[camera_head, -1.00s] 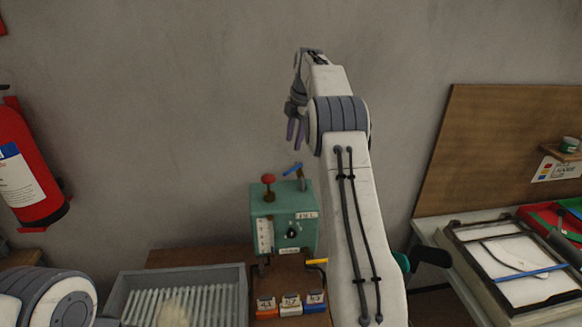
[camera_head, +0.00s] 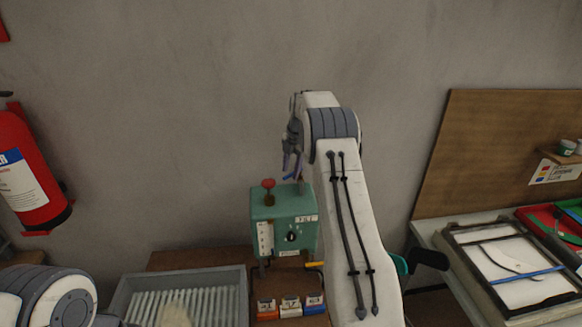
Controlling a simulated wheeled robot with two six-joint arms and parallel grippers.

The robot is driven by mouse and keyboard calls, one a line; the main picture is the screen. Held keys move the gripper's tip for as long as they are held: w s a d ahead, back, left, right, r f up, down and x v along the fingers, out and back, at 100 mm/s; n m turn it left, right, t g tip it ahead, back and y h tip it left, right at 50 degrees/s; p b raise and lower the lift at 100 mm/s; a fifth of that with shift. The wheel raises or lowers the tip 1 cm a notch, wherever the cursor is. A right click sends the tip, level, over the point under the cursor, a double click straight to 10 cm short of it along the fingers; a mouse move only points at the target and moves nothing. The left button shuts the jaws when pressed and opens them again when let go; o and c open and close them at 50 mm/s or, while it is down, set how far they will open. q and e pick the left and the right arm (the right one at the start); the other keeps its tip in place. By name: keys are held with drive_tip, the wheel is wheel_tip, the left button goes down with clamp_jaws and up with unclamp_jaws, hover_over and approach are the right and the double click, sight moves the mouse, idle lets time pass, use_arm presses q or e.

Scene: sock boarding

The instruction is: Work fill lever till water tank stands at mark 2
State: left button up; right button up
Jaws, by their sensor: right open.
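The green water tank box (camera_head: 281,228) stands on the bench with a white gauge strip (camera_head: 265,239) on its front left; its level is too small to read. A black knob (camera_head: 291,237) is on the front, and a red knob (camera_head: 268,184) stands on top. My left gripper is out of view; only a left arm link shows at lower left.
A grey ribbed tray (camera_head: 236,283) sits left of the box. Small orange, white and blue blocks (camera_head: 290,308) stand in front of it. A red extinguisher (camera_head: 25,170) hangs at left. A framed screen (camera_head: 455,243) lies on the right table.

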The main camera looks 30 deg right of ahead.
drive_tip(key=shift+f, duration=0.2)
clamp_jaws()
drive_tip(key=shift+r, duration=0.1)
idle(1.2)
